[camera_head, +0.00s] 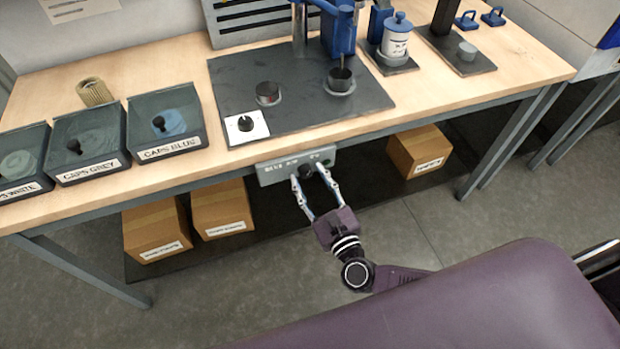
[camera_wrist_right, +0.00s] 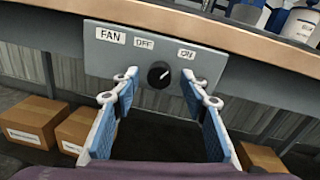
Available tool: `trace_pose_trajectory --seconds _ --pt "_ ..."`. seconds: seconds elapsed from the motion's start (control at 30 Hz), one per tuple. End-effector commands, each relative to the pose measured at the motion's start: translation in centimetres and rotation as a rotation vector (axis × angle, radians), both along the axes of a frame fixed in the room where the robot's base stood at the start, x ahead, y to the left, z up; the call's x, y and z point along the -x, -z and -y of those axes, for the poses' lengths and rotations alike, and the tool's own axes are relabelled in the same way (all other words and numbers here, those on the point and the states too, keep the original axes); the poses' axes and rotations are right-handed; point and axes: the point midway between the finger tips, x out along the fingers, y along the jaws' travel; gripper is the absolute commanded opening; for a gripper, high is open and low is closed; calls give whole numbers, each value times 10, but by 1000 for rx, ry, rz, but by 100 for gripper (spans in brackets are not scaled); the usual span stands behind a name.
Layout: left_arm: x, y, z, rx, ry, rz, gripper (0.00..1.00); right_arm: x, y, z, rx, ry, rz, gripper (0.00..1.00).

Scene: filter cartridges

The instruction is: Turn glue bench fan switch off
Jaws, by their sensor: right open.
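The fan switch is a round black knob (camera_wrist_right: 158,74) on a grey panel (camera_wrist_right: 105,58) under the bench's front edge. The panel carries the labels FAN, OFF and ON, with OFF at the knob's upper left and ON at its upper right. A light mark on the knob seems to point up and right, towards ON. In the head view the panel (camera_head: 270,175) is partly covered by my right gripper (camera_head: 311,176). The right gripper is open, its fingertips on either side of the knob with gaps visible in the wrist view. My left gripper is not in view.
The wooden bench top (camera_head: 150,75) overhangs the panel. Cap bins (camera_head: 165,125) stand at the left. Cardboard boxes (camera_head: 220,208) sit on the low shelf. The floor in front is clear.

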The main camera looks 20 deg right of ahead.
Motion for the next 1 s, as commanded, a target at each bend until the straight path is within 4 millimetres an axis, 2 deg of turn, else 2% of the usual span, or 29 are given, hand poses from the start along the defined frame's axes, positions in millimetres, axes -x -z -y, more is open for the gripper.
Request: trace_pose_trajectory --seconds 0.2,0.57,0.83,1.0 --pt "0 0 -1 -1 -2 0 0 0 0 0 0 0 0 39" --pt "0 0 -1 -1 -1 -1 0 0 0 0 0 0 0 0" --pt "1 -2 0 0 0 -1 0 0 0 0 25 1 0 0" --pt "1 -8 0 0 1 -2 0 0 -2 0 98 2 2 0"
